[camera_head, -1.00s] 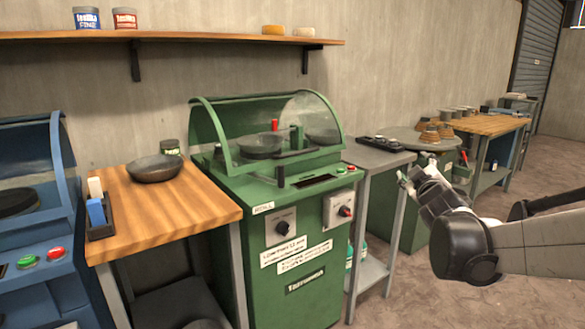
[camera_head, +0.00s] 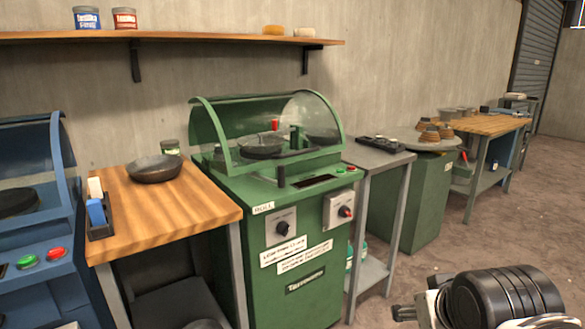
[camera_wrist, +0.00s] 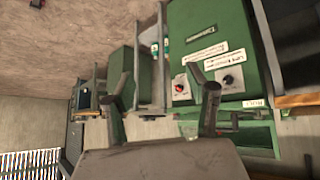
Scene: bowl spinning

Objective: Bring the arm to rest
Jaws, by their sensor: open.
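My gripper (camera_head: 408,311) is low at the right of the head view, partly cut off by the bottom edge, in front of the green machine and the grey side table. In the wrist view both fingers of my gripper (camera_wrist: 163,95) stand apart with nothing between them. The green machine (camera_head: 285,200) with its clear curved hood shows in the middle of the head view. It also shows at the upper right of the wrist view (camera_wrist: 210,20), turned over. My gripper is apart from it.
A wooden table (camera_head: 175,215) with a dark bowl (camera_head: 154,168) stands left of the green machine. A blue machine (camera_head: 45,240) is at the far left. Floor around my gripper is clear.

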